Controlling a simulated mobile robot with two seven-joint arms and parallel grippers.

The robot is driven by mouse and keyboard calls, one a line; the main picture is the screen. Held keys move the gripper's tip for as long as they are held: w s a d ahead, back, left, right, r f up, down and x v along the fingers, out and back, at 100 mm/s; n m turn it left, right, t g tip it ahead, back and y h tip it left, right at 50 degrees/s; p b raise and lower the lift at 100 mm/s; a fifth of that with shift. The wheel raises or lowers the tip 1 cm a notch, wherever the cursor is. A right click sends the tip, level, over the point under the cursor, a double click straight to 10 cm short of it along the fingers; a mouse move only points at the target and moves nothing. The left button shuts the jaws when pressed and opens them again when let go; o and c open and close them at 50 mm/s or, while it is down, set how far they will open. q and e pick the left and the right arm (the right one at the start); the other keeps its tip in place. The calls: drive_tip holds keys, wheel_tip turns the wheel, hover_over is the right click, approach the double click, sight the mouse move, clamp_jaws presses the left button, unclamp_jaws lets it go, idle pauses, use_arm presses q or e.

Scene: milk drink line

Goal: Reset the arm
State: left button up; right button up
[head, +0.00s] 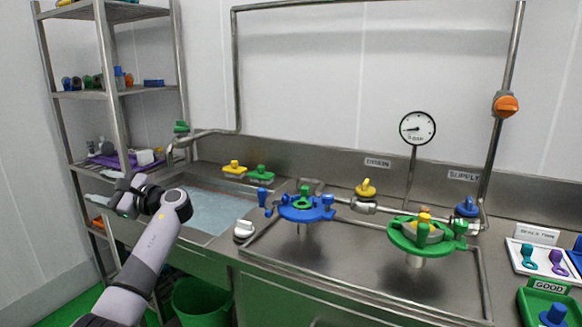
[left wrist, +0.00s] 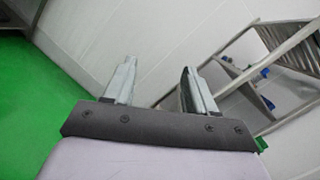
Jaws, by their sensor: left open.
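My left arm reaches up from the lower left in the head view. Its gripper (head: 122,192) is in front of the shelf rack and left of the sink basin. In the left wrist view the two fingers of my left gripper (left wrist: 160,85) stand well apart with nothing between them. Behind them are a pale wall and green floor. It touches nothing that I can make out. My right gripper is not in view.
A metal shelf rack (head: 115,92) stands at the left. The sink (head: 215,205) holds bluish water. A blue valve fixture (head: 303,208) and a green one (head: 405,240) stand on the counter. A green bin (head: 200,300) is below. A gauge (head: 417,128) rises behind.

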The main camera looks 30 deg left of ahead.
use_arm(q)
drive_tip(key=w+d+f+m+t+h, duration=0.1)
drive_tip(key=w+d+f+m+t, duration=0.25)
drive_tip(key=f+t, duration=0.4)
drive_tip(key=w+d+f+m+t+h, duration=0.1)
drive_tip(key=w+d+f+m+t, duration=0.2)
drive_tip(key=f+t, duration=0.4)
drive_tip(key=d+f+t+h, duration=0.3)
drive_tip(key=d+f+h, duration=0.4)
drive_tip(key=d+f, duration=0.6)
drive_tip(key=s+d+f+n+h, duration=0.2)
drive_tip(key=s+d+f+h, duration=0.25)
drive_tip(key=d, duration=0.25)
drive_tip(key=s+d+f+n+h, duration=0.2)
drive_tip(key=s+d+f+h, duration=0.1)
drive_tip(key=s+d, duration=0.4)
drive_tip(key=s+d+f+n+h, duration=0.2)
drive_tip(key=s+d+f+h, duration=0.15)
drive_tip(key=d, duration=0.45)
drive_tip(key=d+r+n+p, duration=0.3)
drive_tip(key=d+r+n, duration=0.1)
drive_tip(key=d, duration=0.5)
drive_tip(key=shift+w+d+n, duration=0.35)
drive_tip(key=shift+n, duration=0.1)
